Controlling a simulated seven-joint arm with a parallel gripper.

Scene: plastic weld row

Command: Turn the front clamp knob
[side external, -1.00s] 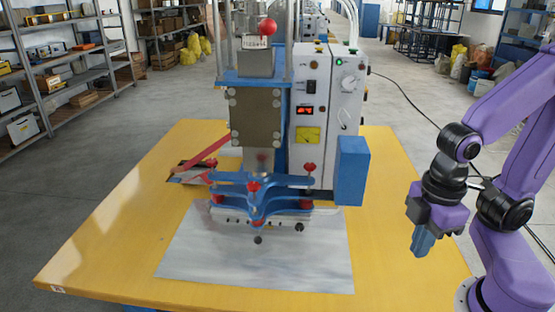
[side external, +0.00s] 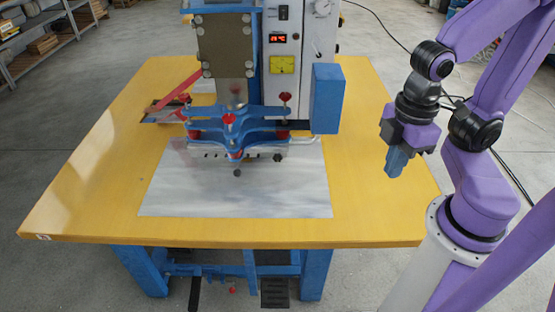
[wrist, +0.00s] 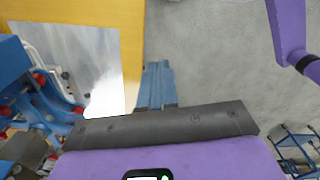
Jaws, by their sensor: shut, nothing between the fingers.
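The blue clamp (side external: 236,130) sits at the front of the welding machine, above a pale sheet on the table. A red knob (side external: 229,119) is at its front middle, with other red knobs at its sides. In the wrist view the clamp is at the left edge, partly cut off, with red knobs (wrist: 78,110) on it; I cannot tell which is the front one. My gripper (side external: 394,172) is shut and empty, pointing down over the right side of the table, well to the right of the clamp and apart from it. Its blue fingers (wrist: 157,72) are together in the wrist view.
A blue box (side external: 326,98) on the machine's right side stands between my gripper and the clamp's rear. The yellow table (side external: 90,175) is clear at front and right. The pale sheet (side external: 240,195) lies flat below the clamp. Shelves stand behind left.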

